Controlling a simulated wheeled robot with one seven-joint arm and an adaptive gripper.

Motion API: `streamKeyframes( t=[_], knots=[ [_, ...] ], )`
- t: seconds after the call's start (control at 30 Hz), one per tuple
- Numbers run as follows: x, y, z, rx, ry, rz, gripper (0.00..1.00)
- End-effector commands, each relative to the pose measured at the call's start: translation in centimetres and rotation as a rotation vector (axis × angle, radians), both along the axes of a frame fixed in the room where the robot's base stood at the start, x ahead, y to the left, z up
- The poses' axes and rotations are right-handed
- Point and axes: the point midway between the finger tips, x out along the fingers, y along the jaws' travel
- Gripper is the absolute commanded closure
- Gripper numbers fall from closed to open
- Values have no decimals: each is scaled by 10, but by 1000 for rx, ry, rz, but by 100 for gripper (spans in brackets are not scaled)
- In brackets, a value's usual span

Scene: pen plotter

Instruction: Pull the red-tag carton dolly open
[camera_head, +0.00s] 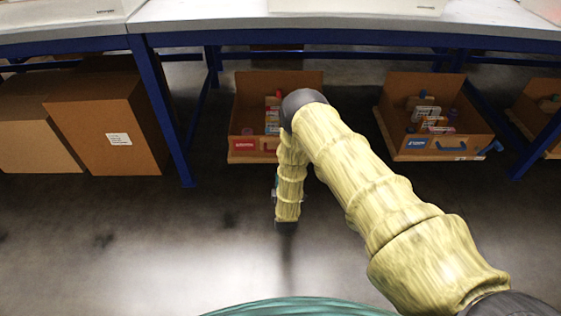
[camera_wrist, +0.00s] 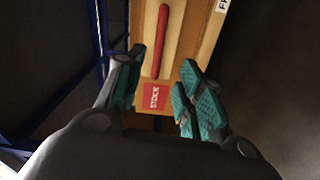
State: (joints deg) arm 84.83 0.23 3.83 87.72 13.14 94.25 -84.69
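The red-tag carton dolly (camera_head: 243,128) is an open-topped cardboard box under the bench in the head view, partly hidden by my arm. Its red tag (camera_head: 244,144) is on the left of the front face. In the wrist view the carton front (camera_wrist: 192,32) shows a long red bar handle (camera_wrist: 161,40) and the red tag (camera_wrist: 155,97). My gripper (camera_wrist: 160,80) is open and empty, its teal-padded fingers spread to either side of the tag. The handle lies beyond the fingertips, apart from them. In the head view my arm hangs down in front of the carton.
A blue-tag carton (camera_head: 435,110) stands to the right, with another carton (camera_head: 541,108) at the right edge. Closed brown boxes (camera_head: 100,125) stand at left. Blue bench legs (camera_head: 162,112) flank the space. The floor in front is clear.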

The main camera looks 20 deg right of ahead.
Motion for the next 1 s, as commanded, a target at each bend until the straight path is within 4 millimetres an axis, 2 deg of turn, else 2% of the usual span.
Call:
streamKeyframes(
  t=[0.03, 0.2, 0.57, 1.0],
  knots=[
    [7, 0, -14, -36, -30, -9, 63],
    [22, -1, -19, -137, -103, -37, 63],
    [42, -6, -15, -184, -137, -56, 63],
    [106, -25, -4, -184, -136, -56, 63]
  ],
)
